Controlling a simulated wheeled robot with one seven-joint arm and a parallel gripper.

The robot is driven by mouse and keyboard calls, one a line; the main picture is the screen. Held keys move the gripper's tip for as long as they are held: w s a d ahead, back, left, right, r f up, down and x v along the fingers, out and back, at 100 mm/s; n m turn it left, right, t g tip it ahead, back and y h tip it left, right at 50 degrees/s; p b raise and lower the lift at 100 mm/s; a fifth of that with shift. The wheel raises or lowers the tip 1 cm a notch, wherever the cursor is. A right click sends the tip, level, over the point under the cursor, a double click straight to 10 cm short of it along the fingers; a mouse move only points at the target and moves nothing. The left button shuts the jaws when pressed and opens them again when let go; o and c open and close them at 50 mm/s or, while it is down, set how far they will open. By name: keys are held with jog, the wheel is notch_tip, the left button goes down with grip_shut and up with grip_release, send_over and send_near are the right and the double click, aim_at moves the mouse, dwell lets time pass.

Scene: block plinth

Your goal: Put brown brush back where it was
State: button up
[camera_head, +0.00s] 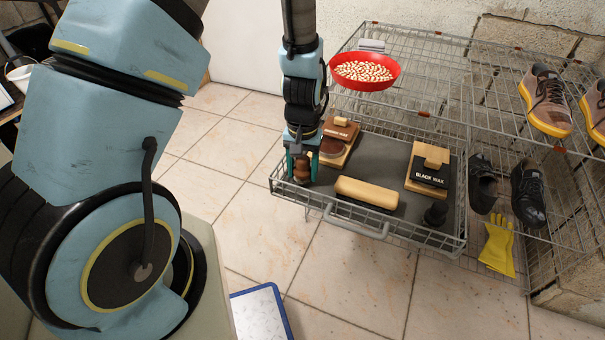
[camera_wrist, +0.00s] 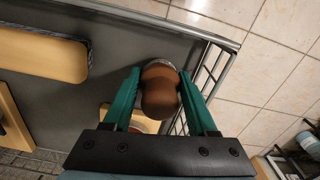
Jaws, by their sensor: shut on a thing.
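The brown brush (camera_head: 302,172) is upright in the near left corner of the pulled-out wire drawer (camera_head: 380,232). My gripper (camera_head: 302,158) points down from above and is shut on it. In the wrist view, the brush's rounded brown handle (camera_wrist: 160,92) sits between the two green fingers of my gripper (camera_wrist: 160,80), close to the drawer's wire side. The handle hides most of the brush's lower end, so I cannot tell whether it touches the drawer's grey liner (camera_head: 385,165).
The drawer also holds a brown wax box (camera_head: 342,130), a long tan brush (camera_head: 366,193), a black wax box (camera_head: 428,168) and a black brush (camera_head: 435,214). A red bowl (camera_head: 365,84) stands on the rack above. Shoes (camera_head: 547,98) and yellow gloves (camera_head: 497,247) are at right.

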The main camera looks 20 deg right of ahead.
jog(key=shift+f, duration=0.65)
jog(key=shift+f, duration=0.1)
jog(key=o, duration=1.2)
notch_tip(320, 180, up, 12)
jog(key=shift+r+p, duration=0.15)
jog(key=shift+p, duration=0.35)
jog(key=a+r+n, duration=0.2)
jog(key=a+r, duration=0.1)
jog(key=a, duration=0.5)
jog(key=w+a+r+n+t, duration=0.1)
jog(key=a+r, duration=0.2)
jog(key=a, duration=0.6)
jog(key=a+r+n, duration=0.2)
jog(key=a+r, duration=0.2)
jog(key=a, duration=0.4)
jog(key=shift+w+a+n+t, duration=0.15)
jog(key=shift+n+t, duration=0.15)
